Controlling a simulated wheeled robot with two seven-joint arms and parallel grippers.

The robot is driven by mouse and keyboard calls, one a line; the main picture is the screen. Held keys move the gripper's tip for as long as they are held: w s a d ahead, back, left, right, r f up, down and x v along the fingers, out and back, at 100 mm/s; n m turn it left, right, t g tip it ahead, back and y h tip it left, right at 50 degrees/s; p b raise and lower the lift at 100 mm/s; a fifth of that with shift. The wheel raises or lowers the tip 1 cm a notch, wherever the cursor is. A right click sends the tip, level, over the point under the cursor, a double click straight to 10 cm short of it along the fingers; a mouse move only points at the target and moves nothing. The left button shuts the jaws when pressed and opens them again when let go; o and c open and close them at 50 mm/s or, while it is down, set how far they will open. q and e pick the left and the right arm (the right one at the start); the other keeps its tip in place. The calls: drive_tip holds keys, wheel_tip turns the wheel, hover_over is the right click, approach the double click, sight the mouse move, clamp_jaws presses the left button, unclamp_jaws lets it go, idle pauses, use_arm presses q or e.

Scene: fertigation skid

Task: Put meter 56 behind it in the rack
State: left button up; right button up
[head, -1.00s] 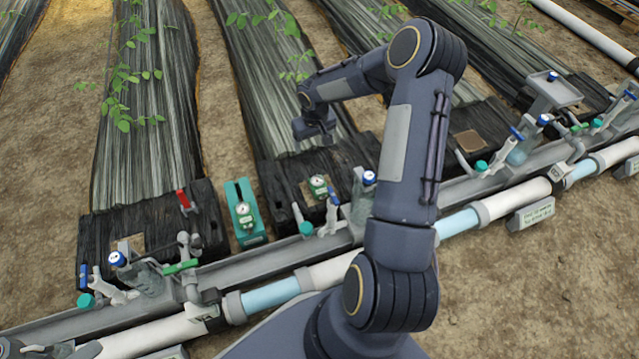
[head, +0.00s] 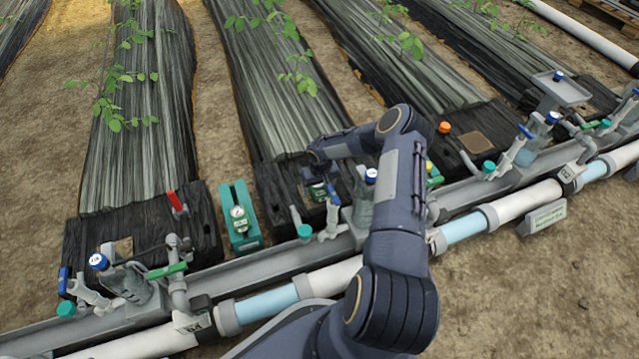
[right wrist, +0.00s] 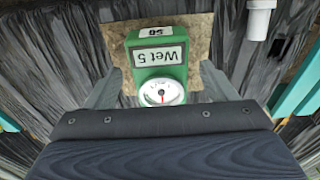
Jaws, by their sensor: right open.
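The green meter (right wrist: 160,72) has a white dial, a panel that appears upside down and reads "Wet 5", and a small tag that looks like "56". It stands on a brown square patch on the black bed cover. My right gripper (head: 316,186) is lowered over it and hides part of it in the head view. In the right wrist view its open fingers (right wrist: 160,80) stand on both sides of the meter, with visible gaps. The teal rack (head: 226,200) stands to the left and holds another green meter (head: 239,216). My left gripper is not in view.
A grey channel (head: 270,262) and a white-and-blue pipe run along the front.

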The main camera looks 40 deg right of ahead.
drive_tip(key=shift+w+f, duration=0.1)
drive_tip(key=shift+f, duration=0.45)
drive_tip(key=c, duration=1.1)
drive_tip(key=shift+r+p, duration=3.2)
drive_tip(key=shift+r, duration=2.35)
